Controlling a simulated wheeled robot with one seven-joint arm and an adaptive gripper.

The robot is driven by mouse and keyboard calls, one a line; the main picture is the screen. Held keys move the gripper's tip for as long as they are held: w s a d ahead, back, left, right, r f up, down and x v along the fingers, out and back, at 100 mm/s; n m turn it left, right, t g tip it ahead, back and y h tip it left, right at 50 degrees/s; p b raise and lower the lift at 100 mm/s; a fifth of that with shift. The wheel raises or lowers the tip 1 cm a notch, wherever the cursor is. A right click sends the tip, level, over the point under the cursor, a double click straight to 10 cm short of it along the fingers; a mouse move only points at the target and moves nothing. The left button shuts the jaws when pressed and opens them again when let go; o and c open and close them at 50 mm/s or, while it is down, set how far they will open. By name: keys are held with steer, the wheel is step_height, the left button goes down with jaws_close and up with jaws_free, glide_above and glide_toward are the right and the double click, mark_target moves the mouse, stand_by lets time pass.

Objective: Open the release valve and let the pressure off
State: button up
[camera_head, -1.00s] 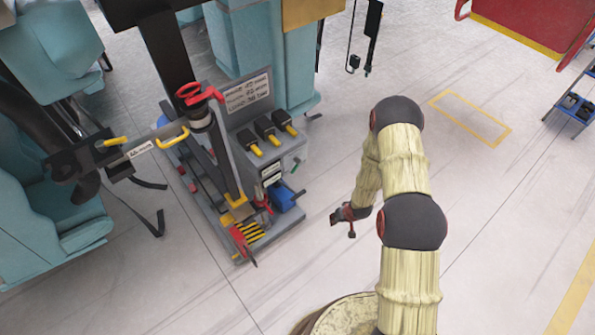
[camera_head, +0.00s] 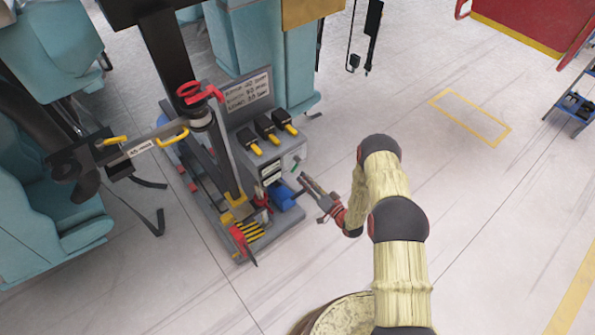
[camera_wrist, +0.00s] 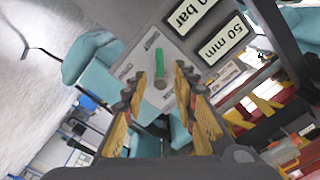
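A small green handle (camera_head: 296,163), which looks like the release valve, sits on the side of the grey unit (camera_head: 292,148). In the wrist view the green handle (camera_wrist: 160,63) shows ahead, on a pale panel with small labels that are too blurred to read. My gripper (camera_head: 304,184) is just right of the unit and below the handle in the head view. In the wrist view my gripper (camera_wrist: 161,80) is open, with its two fingers either side of the handle in the picture. I cannot tell whether they touch it.
Yellow-tipped black switches (camera_head: 268,128) top the unit. A red handwheel (camera_head: 189,90) stands on the jack column, with a blue part (camera_head: 283,198) low at its base. A yellow handle (camera_head: 173,138) is at left.

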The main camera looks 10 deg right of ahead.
steer(key=b+x, duration=0.1)
steer(key=x, duration=0.5)
steer(key=shift+w, duration=0.15)
steer(key=shift+c, duration=0.9)
jaws_close()
